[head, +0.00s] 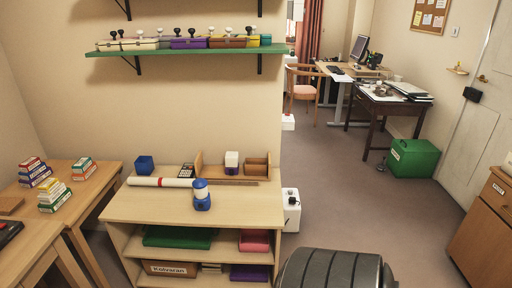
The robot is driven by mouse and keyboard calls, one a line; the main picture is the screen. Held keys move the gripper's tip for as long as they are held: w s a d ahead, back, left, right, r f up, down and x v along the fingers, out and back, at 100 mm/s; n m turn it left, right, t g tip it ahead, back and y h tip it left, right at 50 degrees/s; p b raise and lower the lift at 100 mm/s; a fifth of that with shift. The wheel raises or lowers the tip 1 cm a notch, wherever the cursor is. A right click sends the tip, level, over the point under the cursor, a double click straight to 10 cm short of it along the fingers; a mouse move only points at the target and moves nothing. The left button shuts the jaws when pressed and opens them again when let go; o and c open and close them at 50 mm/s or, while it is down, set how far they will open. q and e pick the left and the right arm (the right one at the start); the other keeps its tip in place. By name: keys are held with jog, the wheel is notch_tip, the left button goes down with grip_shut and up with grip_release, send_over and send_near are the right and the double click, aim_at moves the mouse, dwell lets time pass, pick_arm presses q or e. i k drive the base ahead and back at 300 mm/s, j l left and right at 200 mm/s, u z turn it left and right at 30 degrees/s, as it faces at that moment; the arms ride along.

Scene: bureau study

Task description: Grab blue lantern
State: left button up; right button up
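A small blue lantern (202,196) with a white upper part and a blue cap stands upright near the front middle of the light wooden shelf unit's top (240,208). A white roll (160,182) with a red band lies just left of it and reaches close to its side. Neither of my grippers shows in the head view. Nothing visibly holds the lantern.
A green wall shelf (185,50) hangs above. Open carpet (340,205) lies to the right. The front edge of the unit's top is clear.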

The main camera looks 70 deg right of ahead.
aim_at(202, 196)
jog(key=z, duration=1.65)
jog(key=i+l+u, duration=0.1)
jog(key=u, duration=0.3)
jog(key=l+u, duration=0.35)
jog(key=i+l+u, duration=0.1)
jog(key=u, duration=0.3)
jog(key=l, duration=0.1)
